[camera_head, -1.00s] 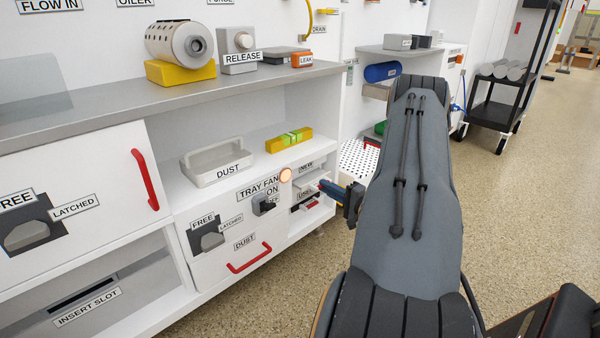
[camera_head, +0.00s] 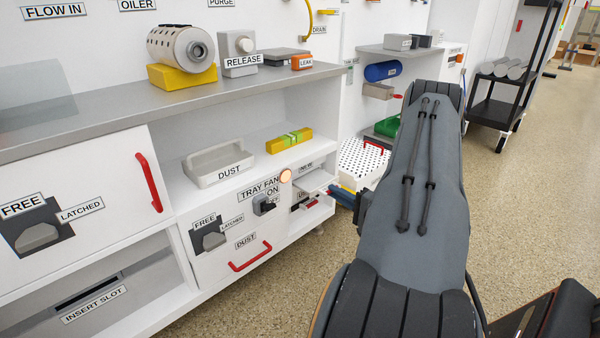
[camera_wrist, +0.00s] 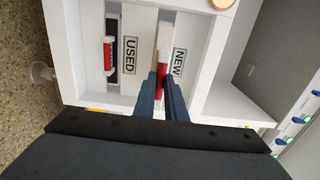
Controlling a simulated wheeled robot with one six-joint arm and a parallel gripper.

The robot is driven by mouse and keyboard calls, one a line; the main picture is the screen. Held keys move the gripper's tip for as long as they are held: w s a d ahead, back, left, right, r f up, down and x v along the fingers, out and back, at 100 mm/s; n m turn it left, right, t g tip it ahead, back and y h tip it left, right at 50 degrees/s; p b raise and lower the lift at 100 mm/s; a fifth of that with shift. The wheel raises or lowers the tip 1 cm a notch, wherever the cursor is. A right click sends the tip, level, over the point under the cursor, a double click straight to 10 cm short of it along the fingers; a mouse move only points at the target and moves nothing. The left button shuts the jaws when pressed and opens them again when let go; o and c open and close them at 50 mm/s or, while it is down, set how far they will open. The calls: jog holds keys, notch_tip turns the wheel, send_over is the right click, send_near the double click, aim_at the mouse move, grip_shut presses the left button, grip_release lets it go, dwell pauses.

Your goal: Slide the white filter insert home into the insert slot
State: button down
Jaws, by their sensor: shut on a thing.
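The white filter insert (camera_head: 317,181) sticks out of the NEW compartment at the right end of the cabinet. In the wrist view its red grip (camera_wrist: 162,63) lies between my fingers, beside the NEW label. My gripper (camera_wrist: 163,88) is shut on that grip. In the head view my gripper (camera_head: 345,195) is partly hidden by my arm, low beside the compartment. The insert slot (camera_head: 88,290), a dark narrow opening above its label, is at the lower left, well apart from my gripper. How far the insert still sits inside its compartment is unclear.
The USED compartment holds another red-gripped piece (camera_wrist: 107,56). A red drawer handle (camera_head: 250,258) and a latch (camera_head: 212,236) stick out of the cabinet front. A white perforated basket (camera_head: 362,162) stands behind my gripper. The floor (camera_head: 270,305) in front is clear.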

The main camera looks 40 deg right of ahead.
jog(key=shift+s+d+p, duration=0.15)
jog(key=shift+s+p, duration=0.65)
jog(key=shift+s, duration=0.9)
